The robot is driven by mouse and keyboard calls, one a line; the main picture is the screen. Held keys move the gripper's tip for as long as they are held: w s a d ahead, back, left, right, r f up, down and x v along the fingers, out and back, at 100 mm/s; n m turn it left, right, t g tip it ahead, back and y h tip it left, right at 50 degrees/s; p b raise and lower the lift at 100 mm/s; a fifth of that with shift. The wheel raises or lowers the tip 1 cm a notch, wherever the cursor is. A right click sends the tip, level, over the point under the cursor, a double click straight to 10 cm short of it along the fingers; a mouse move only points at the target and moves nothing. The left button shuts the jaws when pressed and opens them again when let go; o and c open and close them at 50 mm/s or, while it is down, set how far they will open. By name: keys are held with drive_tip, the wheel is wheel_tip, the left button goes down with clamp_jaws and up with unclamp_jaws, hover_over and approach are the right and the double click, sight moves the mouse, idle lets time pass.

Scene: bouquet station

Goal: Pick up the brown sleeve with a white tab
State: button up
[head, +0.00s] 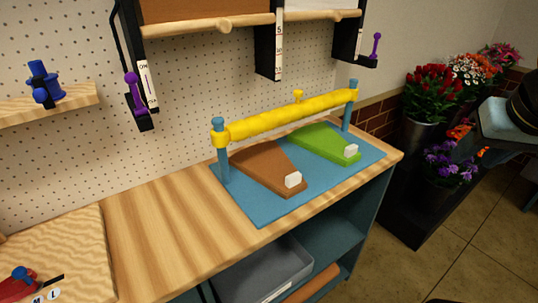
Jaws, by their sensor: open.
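The brown sleeve (262,168) lies flat on a blue mat (262,212) on the wooden bench. It is a tapered piece, and its white tab (293,179) stands at the near right end. Its far end lies close under a yellow bar (290,119), which crosses above the mat between two blue posts. A green sleeve (325,141) with its own white tab (351,151) lies to the right of the brown one, apart from it.
The wooden bench top (160,222) is clear left of the mat. Overhead shelving with a purple-handled lever (133,92) hangs above. A grey tray (262,273) sits below the bench. Potted flowers (430,92) stand at the right.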

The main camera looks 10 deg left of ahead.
drive_tip(key=shift+w+d, duration=0.15)
drive_tip(key=shift+w, duration=0.1)
drive_tip(key=shift+o, duration=0.2)
